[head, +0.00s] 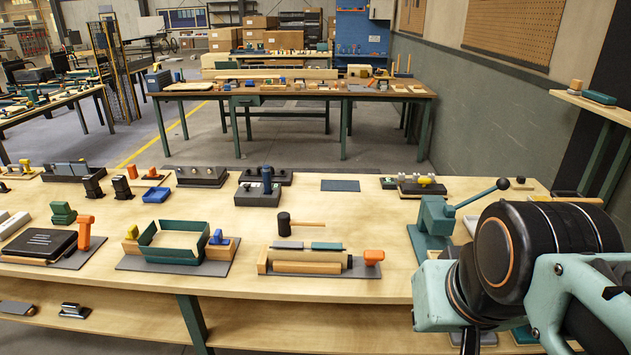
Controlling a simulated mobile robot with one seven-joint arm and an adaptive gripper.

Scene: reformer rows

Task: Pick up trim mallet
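A mallet (284,220) with a black head and a short pale wooden handle lies on the light wooden bench, near the middle of the head view. Its head is at the left and its handle points right. It lies just behind a fixture (310,268) that holds a wooden roller and two small bars. My arm shows at the lower right, well to the right of the mallet. My gripper is not in view.
A teal open frame (174,244) is to the left, with a dark block (258,192) behind the mallet. An orange knob (373,257) is in front right. Bare benchtop lies right of the mallet.

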